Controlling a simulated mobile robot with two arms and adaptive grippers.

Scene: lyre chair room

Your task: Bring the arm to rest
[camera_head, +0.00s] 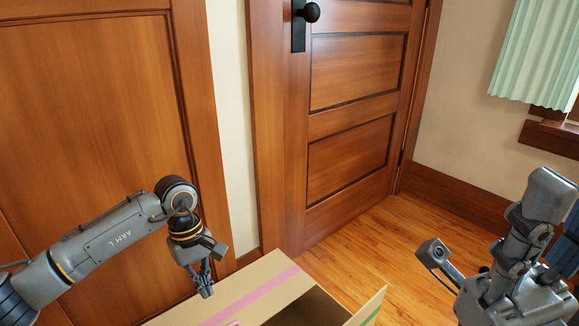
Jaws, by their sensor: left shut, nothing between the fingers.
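My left arm comes in from the left and bends down at the wrist. My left gripper (206,287) points down, shut and empty, in front of the wooden panelling and by the back left edge of a cardboard box. My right gripper (487,222) is at the lower right, close to the camera, with its two fingers spread wide apart and nothing seen between them. Its lower part is cut off by the frame edge.
The open cardboard box (240,289) with pink tape stands at the bottom centre, a flap raised at its right. A wooden door (352,72) with a black knob is behind. Wooden floor (400,232) lies clear right of the box. A green curtain (537,52) hangs at upper right.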

